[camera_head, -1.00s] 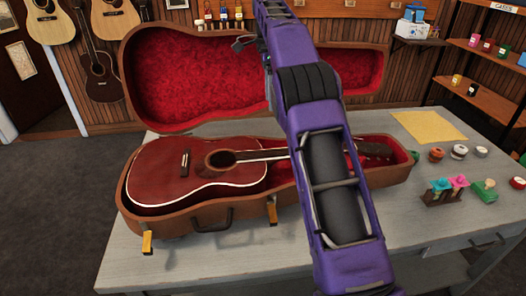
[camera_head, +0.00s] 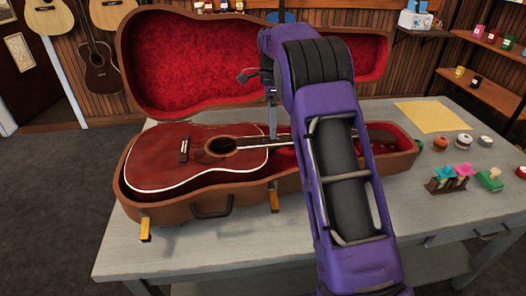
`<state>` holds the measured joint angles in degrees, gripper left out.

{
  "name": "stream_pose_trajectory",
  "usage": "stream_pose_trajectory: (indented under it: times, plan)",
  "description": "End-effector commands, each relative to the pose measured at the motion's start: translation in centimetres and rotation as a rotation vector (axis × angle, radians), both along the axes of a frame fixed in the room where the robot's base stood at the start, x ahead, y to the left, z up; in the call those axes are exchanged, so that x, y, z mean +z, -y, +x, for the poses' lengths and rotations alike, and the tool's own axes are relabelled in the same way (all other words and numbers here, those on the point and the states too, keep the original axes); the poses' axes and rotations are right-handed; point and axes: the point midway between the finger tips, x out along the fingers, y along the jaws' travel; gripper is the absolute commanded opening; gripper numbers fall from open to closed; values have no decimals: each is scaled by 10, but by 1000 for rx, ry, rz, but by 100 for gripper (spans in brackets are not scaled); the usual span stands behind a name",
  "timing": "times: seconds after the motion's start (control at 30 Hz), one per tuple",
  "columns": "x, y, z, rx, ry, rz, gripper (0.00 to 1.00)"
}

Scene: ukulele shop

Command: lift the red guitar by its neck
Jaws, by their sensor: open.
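The red guitar (camera_head: 205,166) lies face up in an open brown case (camera_head: 215,206) on the grey table. Its body is at the left and its dark neck (camera_head: 256,146) runs right, passing behind my purple arm. The headstock (camera_head: 381,137) shows right of the arm. My gripper (camera_head: 272,133) points down just over the neck, near where it meets the body. It is open; I cannot tell whether its fingers are around the neck or above it. Part of the neck is hidden by my arm.
The case's red-lined lid (camera_head: 200,70) stands open behind the guitar, close to my gripper. At the table's right are a yellow sheet (camera_head: 430,116), several small jars (camera_head: 440,143) and a small rack with colourful tops (camera_head: 449,179). The table's front left is clear.

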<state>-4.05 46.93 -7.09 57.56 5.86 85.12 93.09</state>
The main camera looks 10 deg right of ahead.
Motion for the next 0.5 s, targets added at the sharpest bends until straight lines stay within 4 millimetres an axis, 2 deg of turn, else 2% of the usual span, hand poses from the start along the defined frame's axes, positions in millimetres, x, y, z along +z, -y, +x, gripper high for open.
stream_pose_trajectory:
  times: [0.2, 0.3, 0.5]
  plan:
    - [-33, 4, -5, -1, -3, 0, 92]
    - [-44, 3, -7, 0, -2, 0, 92]
    - [-49, 3, -8, 0, 0, 0, 92]
